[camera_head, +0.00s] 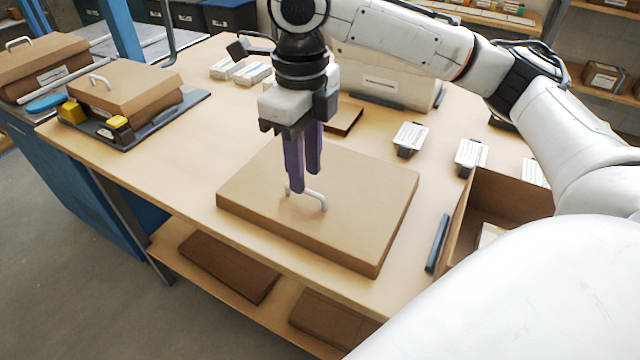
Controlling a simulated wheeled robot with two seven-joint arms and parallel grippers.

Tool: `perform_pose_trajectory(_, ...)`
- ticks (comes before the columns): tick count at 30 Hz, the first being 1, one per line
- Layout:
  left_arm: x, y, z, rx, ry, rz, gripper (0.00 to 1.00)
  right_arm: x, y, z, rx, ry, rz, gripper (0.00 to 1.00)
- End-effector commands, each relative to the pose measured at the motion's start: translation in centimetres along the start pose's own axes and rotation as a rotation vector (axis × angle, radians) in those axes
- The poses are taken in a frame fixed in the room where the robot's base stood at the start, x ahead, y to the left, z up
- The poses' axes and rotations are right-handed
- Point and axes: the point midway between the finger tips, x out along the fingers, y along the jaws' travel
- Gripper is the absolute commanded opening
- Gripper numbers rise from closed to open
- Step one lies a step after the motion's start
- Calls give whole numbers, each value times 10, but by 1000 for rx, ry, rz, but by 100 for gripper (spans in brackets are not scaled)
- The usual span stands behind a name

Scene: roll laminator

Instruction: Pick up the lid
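The lid (350,190), a flat brown cardboard-like rectangle, lies on the wooden table in the middle of the head view. A white arched handle (319,199) stands on its top. My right gripper (305,182) points down over the lid with its two purple fingers visibly apart. The nearer fingertip overlaps the handle in the picture and hides part of it. The farther finger is behind it, and I cannot tell whether either touches the handle. My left gripper is not in view.
An open brown box (497,200) stands right of the lid, with a dark bar (437,243) beside it. Small white-topped blocks (410,137) stand behind. Another handled brown box (125,88) sits on a dark tray at left. The table's front left is clear.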

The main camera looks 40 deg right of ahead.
Motion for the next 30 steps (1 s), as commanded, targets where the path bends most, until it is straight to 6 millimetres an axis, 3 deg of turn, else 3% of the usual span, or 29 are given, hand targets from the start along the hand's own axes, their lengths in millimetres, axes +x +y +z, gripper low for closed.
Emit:
perform_pose_trajectory(6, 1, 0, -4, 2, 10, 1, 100, 32, -1, 1, -1, 2, 0, 29)
perform_pose_trajectory(15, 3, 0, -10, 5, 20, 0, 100, 37, -1, 1, -1, 1, -1, 29)
perform_pose_trajectory(21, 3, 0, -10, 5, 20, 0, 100, 37, -1, 1, -1, 0, -1, 0)
perform_pose_trajectory(30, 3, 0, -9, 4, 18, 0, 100, 36, -1, 2, -1, 0, -1, 0)
